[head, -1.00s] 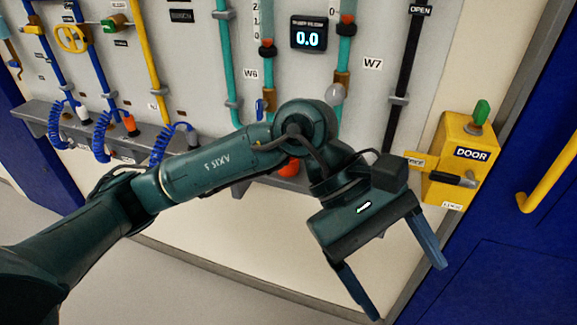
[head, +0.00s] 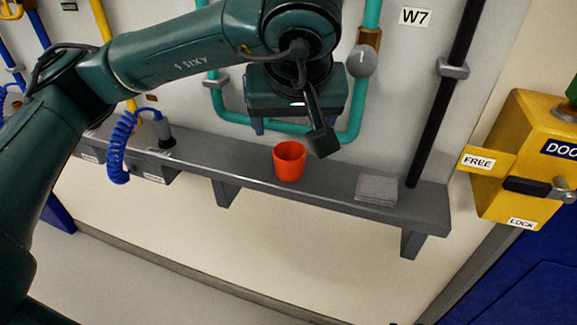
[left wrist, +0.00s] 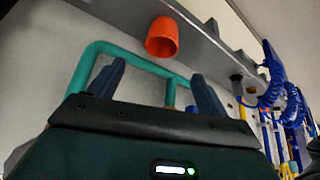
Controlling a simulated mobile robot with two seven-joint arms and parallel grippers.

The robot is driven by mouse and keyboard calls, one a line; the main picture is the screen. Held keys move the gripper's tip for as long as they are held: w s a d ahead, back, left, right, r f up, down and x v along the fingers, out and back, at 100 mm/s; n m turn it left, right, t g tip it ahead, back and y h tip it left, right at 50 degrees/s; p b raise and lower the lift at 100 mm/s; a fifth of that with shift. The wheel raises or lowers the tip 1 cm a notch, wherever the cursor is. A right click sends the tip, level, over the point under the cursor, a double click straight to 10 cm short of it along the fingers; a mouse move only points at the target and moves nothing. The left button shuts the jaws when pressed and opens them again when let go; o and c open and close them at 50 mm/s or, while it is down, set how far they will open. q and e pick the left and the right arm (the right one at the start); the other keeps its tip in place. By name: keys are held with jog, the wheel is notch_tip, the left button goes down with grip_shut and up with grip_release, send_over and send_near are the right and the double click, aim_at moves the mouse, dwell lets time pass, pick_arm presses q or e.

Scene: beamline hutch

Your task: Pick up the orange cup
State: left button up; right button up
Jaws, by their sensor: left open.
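The orange cup (head: 290,163) stands upright on the grey wall shelf (head: 245,171), near the shelf's middle. My left gripper (head: 296,127) hangs behind and above the cup in the head view, partly hidden by its own wrist parts. In the left wrist view the cup (left wrist: 162,40) appears upside down, beyond the fingertips and roughly centred between them. The two fingers of my left gripper (left wrist: 158,70) are spread, with nothing between them. The gripper and cup look apart. My right gripper is not in view.
Teal pipes (head: 352,120) run on the wall close behind the gripper. A flat grey square (head: 377,188) lies on the shelf to the right. A blue coiled hose (head: 118,150) hangs at the left. A yellow door box (head: 515,165) is at the right.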

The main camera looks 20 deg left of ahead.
pick_arm(q)
jog(key=b, duration=0.1)
send_near(289, 155)
jog(key=shift+w+f, duration=0.15)
jog(key=shift+f, duration=0.45)
jog(key=shift+w+f, duration=0.15)
jog(key=shift+f, duration=0.5)
jog(key=shift+x, duration=2.85)
jog(key=shift+a, duration=0.1)
jog(key=shift+c, duration=0.6)
jog(key=c, duration=0.9)
